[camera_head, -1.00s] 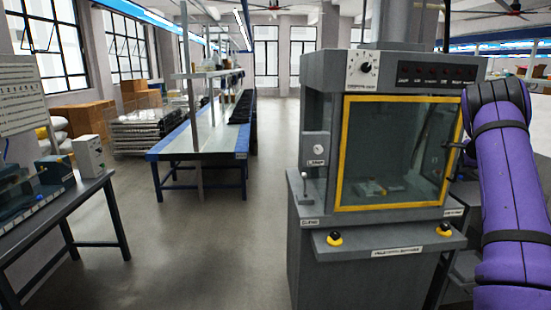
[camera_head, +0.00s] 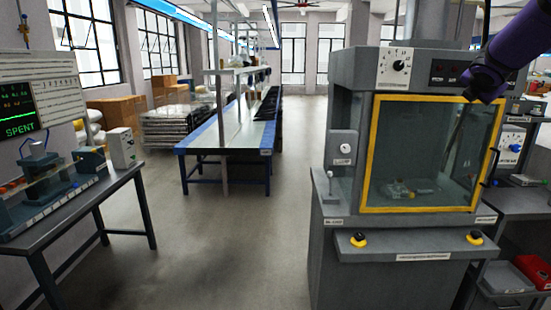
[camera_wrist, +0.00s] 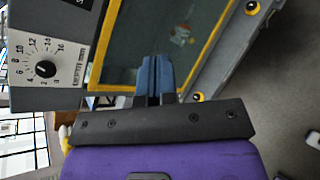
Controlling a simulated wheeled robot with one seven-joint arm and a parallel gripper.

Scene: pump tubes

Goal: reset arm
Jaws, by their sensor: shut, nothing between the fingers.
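My purple arm (camera_head: 510,55) reaches in from the upper right of the head view, in front of the grey machine's upper right corner. In the wrist view my gripper (camera_wrist: 153,72) shows two blue-grey fingers held together, with nothing between them. They lie in front of the glass door and seem apart from it. In the head view the fingertips are too dark against the glass to make out clearly.
The grey machine (camera_head: 345,255) has a yellow-framed glass door (camera_head: 418,208), a dial (camera_head: 398,39) and two yellow-ringed buttons in front. A bench with a "SPENT" screen (camera_head: 18,115) stands left. A long blue-edged table (camera_head: 195,140) stands behind. The floor between is clear.

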